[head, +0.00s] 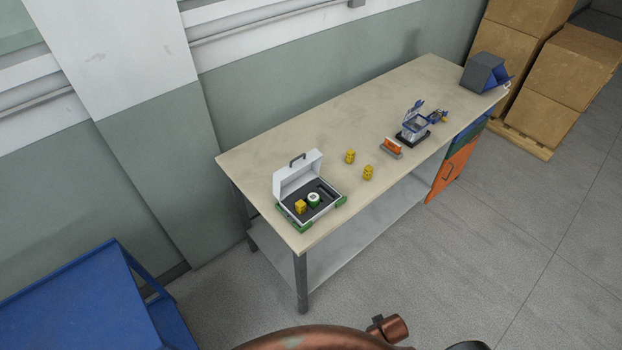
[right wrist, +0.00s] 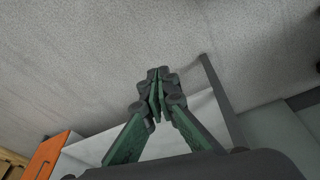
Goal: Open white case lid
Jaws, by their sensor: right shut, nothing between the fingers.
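The white case (head: 309,193) stands at the near left end of the workbench. Its lid (head: 298,173) is raised, with a grey handle on its top edge. Inside the dark insert are a yellow block (head: 300,206) and a round white-and-green piece (head: 313,198); an elongated slot shows beside them. Green parts show at the case's lower corners. My right gripper (right wrist: 155,85) is shut and empty in the right wrist view, over the grey floor and away from the case. Neither gripper shows in the head view.
On the workbench (head: 340,113) are two yellow blocks (head: 368,172), an orange piece in a grey holder (head: 391,148), a blue-and-grey device (head: 415,124) and a grey-blue bin (head: 485,73). A blue cart (head: 75,300) is at lower left. Cardboard boxes (head: 570,75) stand behind right.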

